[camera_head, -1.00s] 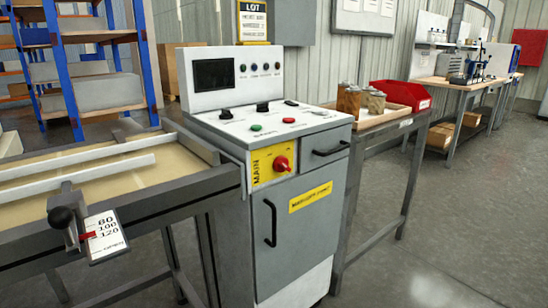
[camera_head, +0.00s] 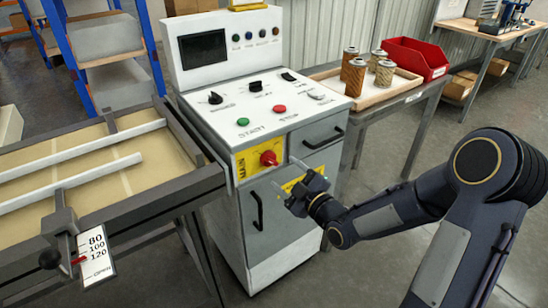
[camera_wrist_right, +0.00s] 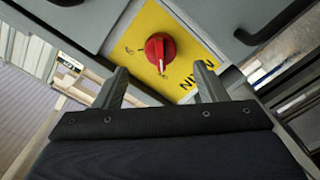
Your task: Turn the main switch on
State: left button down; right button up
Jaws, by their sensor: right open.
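The main switch is a red rotary knob (camera_head: 268,158) on a yellow plate (camera_head: 242,170) marked MAIN, on the front of the grey control cabinet (camera_head: 290,226). It also shows in the right wrist view as a red knob (camera_wrist_right: 160,50) with a pale pointer mark. My right gripper (camera_head: 283,174) is open and empty, in front of the cabinet just right of and below the knob. In the right wrist view the two fingers (camera_wrist_right: 158,88) stand apart, with the knob beyond their tips and between them, not touched. My left gripper is not in view.
The cabinet top carries a green button (camera_head: 242,122), a red button (camera_head: 279,109) and black knobs (camera_head: 255,86). A drawer handle (camera_head: 324,139) and a door handle (camera_head: 257,211) stick out near the switch. A tray (camera_head: 340,96) with several cartridges and a red bin (camera_head: 416,58) stand behind right.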

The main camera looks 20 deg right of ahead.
aim_at(274, 164)
jog(key=x, duration=0.6)
jog(key=shift+c, duration=0.3)
jog(key=c, duration=0.9)
